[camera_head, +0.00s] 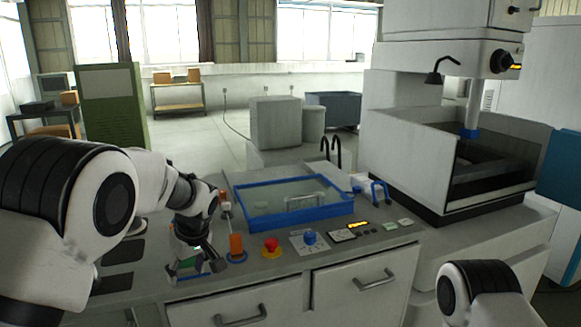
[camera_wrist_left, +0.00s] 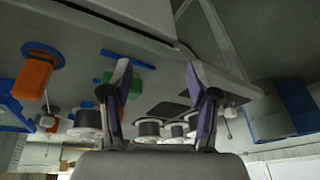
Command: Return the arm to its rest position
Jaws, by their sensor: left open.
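My left arm (camera_head: 80,205) comes in from the left, reaching over the worktop. My left gripper (camera_head: 200,262) points down over the worktop's near left part, beside a green and blue item (camera_head: 187,268) that it partly hides. In the left wrist view the gripper (camera_wrist_left: 157,78) has its two fingers well apart, with nothing held between them. The green item (camera_wrist_left: 107,77) shows behind the left finger there. My right arm (camera_head: 470,285) shows only in part at the lower right, and its gripper is out of view.
Right of the left gripper stand an orange block (camera_head: 236,243) in a blue ring, a red button (camera_head: 270,245) and a blue knob (camera_head: 310,237). Behind them is a blue-framed tank (camera_head: 250,189). A large machine (camera_head: 410,150) stands at the right. White spools (camera_wrist_left: 150,128) show in the wrist view.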

